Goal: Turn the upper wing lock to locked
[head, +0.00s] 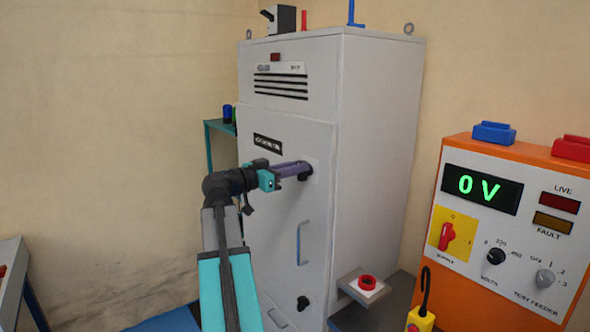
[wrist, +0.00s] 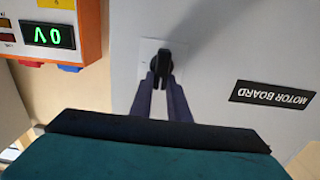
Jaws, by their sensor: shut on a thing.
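The upper wing lock (head: 307,176) is a black knob on the grey cabinet door, near its right edge and mostly hidden by my gripper in the head view. My gripper (head: 301,169) reaches it from the left with purple fingers. In the wrist view, the black wing (wrist: 160,60) stands upright on a pale square plate (wrist: 148,50). My fingers (wrist: 160,82) are shut on the wing, one on each side. Any position marks on the plate are too small to read.
A lower black wing lock (head: 303,303) sits near the door's bottom, below a bar handle (head: 302,242). An orange test panel (head: 505,225) reading 0 V stands further right.

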